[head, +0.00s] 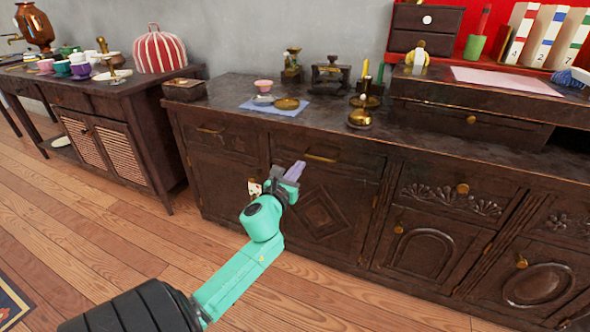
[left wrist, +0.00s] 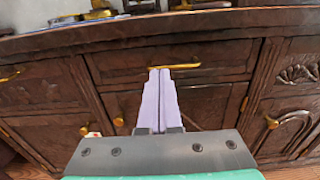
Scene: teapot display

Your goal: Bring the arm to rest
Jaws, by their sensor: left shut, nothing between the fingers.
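My left arm (head: 238,280), green with a dark sleeve, reaches in from the bottom left of the head view. My left gripper (head: 298,166) is in front of the dark wooden cabinet (head: 318,213), below its worktop. In the left wrist view, its two pale lilac fingers (left wrist: 160,72) lie together, shut and empty. Their tips overlap a brass drawer handle (left wrist: 178,66) in that picture; I cannot tell whether they touch it. My right gripper is not in view.
On the worktop are a blue cloth (head: 262,106) with a pink cup (head: 263,86) and a brass dish (head: 287,104). A brass pot (head: 360,118) stands to their right. A second cabinet (head: 105,130) stands at the left.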

